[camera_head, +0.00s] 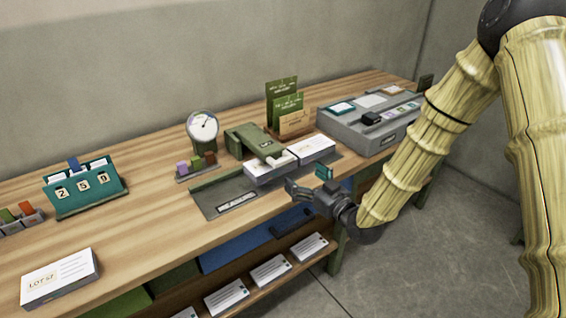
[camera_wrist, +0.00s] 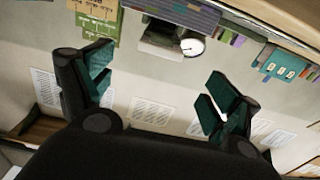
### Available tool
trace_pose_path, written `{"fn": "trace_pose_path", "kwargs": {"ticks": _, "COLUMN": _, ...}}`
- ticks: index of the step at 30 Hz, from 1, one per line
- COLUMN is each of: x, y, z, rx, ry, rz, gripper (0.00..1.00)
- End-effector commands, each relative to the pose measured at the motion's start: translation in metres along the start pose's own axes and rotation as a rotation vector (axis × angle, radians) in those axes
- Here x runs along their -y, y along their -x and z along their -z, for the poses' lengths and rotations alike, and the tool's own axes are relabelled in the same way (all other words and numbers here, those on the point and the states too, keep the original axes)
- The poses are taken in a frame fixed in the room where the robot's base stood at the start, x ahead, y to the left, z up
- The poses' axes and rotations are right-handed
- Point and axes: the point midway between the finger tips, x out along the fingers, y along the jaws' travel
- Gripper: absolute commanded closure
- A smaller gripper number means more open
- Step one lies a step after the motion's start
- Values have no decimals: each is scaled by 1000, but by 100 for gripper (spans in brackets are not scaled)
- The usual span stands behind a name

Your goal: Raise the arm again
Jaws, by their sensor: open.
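My gripper (camera_head: 310,180) is at the front edge of the wooden bench (camera_head: 150,220) in the head view, with my arm coming down from the upper right. It is open, with its fingers spread near the two white paper stacks (camera_head: 270,172). In the wrist view my gripper (camera_wrist: 160,85) has its dark and teal fingers wide apart, with nothing between them. I cannot tell from these views how high it stands above the bench top.
A green stamping device (camera_head: 254,139), a round dial (camera_head: 202,127), green folders (camera_head: 285,103) and a grey box (camera_head: 372,128) stand on the bench. A teal number holder (camera_head: 85,188) and a card stack (camera_head: 60,277) are at left. A shelf below holds papers (camera_head: 270,270). Open floor lies right.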

Motion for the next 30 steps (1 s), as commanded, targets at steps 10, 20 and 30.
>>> {"fn": "trace_pose_path", "kwargs": {"ticks": 10, "x": 1, "y": -51, "z": 0, "rx": 2, "ry": -2, "rz": 0, "gripper": 11}}
{"fn": "trace_pose_path", "kwargs": {"ticks": 20, "x": 0, "y": -93, "z": -1, "rx": 3, "ry": -3, "rz": -1, "gripper": 11}}
{"fn": "trace_pose_path", "kwargs": {"ticks": 30, "x": 1, "y": -102, "z": -2, "rx": 4, "ry": -3, "rz": -1, "gripper": 11}}
